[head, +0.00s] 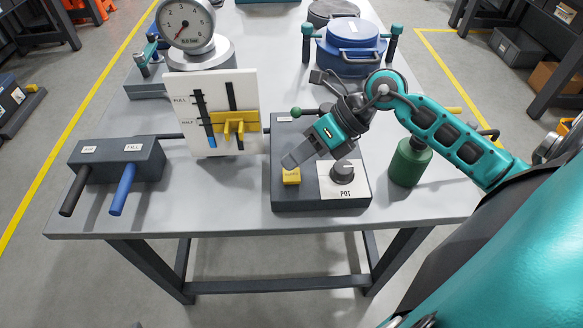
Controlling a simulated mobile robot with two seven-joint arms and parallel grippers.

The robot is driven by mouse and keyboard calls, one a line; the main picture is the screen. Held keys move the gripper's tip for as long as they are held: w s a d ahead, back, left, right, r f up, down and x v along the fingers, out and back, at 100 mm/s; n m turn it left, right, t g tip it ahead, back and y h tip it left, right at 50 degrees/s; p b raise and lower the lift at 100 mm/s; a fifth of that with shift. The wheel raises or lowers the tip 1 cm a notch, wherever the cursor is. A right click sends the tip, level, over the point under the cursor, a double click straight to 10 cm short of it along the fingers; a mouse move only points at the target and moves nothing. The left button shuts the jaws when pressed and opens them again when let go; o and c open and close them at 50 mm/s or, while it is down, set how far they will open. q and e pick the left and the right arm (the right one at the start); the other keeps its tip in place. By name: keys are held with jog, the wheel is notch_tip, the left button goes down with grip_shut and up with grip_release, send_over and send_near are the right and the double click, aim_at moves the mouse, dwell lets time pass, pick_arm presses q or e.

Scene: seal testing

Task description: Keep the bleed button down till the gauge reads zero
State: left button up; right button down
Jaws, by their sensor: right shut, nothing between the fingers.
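A yellow button (291,180) with a small label sits at the front left of a dark control box (322,204). My right gripper (289,163) is shut and empty, its grey fingertips pointing down-left at the button's back edge. I cannot tell whether they touch it or hover just above, nor whether the button is pressed. The round white gauge (188,20) stands at the back left on a grey base. Its red needle points to the lower left of the dial; the exact reading is too small to tell. My left gripper is out of view.
The box also has a black knob (343,170) on a "POT" plate and a green-balled lever (296,112). A white slider panel (182,113), a lever block (117,160), a green bottle (408,165) and a blue pot (350,48) share the table (230,216).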

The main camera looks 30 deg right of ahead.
aim_at(296, 173)
notch_tip(296, 173, up, 5)
jog(key=p, duration=0.3)
jog(key=shift+p, duration=0.3)
